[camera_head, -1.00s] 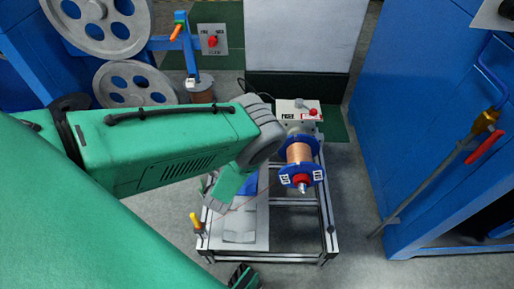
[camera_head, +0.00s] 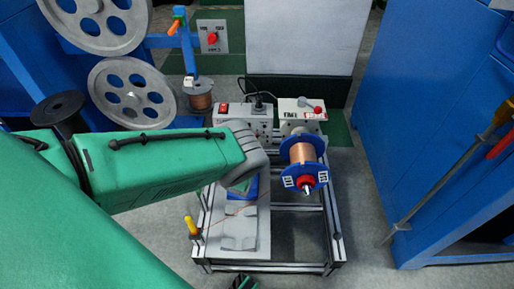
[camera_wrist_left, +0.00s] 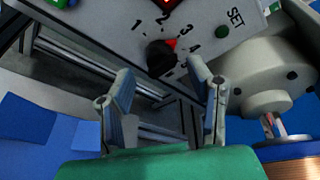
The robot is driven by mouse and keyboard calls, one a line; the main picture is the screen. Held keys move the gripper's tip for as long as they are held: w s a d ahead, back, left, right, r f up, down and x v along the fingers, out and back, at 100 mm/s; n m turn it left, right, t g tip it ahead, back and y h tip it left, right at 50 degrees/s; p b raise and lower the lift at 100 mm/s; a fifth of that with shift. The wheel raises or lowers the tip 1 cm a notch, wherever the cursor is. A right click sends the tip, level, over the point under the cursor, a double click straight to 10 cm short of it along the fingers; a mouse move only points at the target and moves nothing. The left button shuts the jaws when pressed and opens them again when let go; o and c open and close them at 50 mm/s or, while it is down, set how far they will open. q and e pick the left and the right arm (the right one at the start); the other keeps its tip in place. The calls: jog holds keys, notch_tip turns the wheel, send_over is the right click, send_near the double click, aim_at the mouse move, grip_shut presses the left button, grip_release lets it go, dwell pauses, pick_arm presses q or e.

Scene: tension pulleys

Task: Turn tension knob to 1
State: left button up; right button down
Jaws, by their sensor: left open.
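The black tension knob (camera_wrist_left: 160,54) is on a light grey panel (camera_wrist_left: 215,18) in the left wrist view, with numbers 1 to 5 around it. Its red pointer mark is at the upper right, towards the 3. My left gripper (camera_wrist_left: 160,72) is open and empty. Its two fingers are spread below and to either side of the knob, and I cannot tell whether they touch it. In the head view my green left arm hides the gripper and the knob.
A copper wire spool with blue flanges (camera_head: 303,155) stands right of my left arm. A grey box with a red switch (camera_head: 236,112) is behind it. A yellow-handled part (camera_head: 191,226) rises at the frame's left. A blue cabinet (camera_head: 440,120) is at the right.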

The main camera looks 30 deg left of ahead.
pick_arm(q)
jog(key=shift+b+x, duration=0.35)
jog(key=shift+x, duration=0.8)
grip_shut()
jog(key=shift+n, duration=0.3)
jog(key=shift+s+a+n+t+h, duration=0.1)
jog(key=shift+n+t+h, duration=0.25)
jog(key=shift+n, duration=0.45)
jog(key=shift+f+n+t, duration=0.15)
jog(key=shift+n+t, duration=0.4)
jog(key=shift+n, duration=1.25)
jog(key=shift+s, duration=0.1)
